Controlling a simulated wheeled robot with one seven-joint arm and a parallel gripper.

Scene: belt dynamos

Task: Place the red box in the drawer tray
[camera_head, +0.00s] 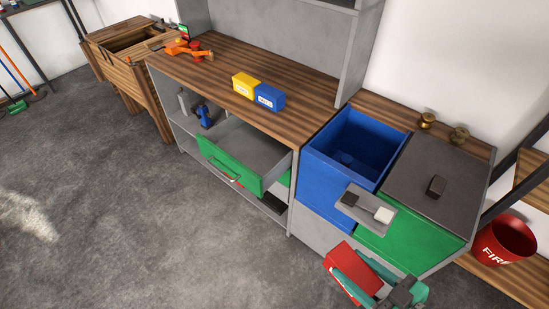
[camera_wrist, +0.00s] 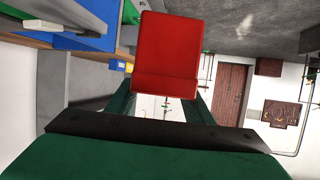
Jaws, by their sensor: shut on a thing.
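The red box (camera_head: 352,264) is at the bottom right of the head view, held above the floor in front of the green cabinet. It also fills the upper middle of the wrist view (camera_wrist: 168,45). My gripper (camera_head: 362,283) is shut on the red box, with its teal fingers on either side. The drawer tray (camera_head: 270,181) is pulled out under the wooden counter, left of my gripper and apart from it. It has a green front and grey inside; the visible part of its inside looks empty.
A yellow box (camera_head: 245,85) and a blue box (camera_head: 270,97) stand on the counter (camera_head: 300,98). An open blue bin (camera_head: 345,143) and a grey lid (camera_head: 430,165) lie to the right. A red fire bucket (camera_head: 504,240) is at far right. The floor (camera_head: 180,220) left is clear.

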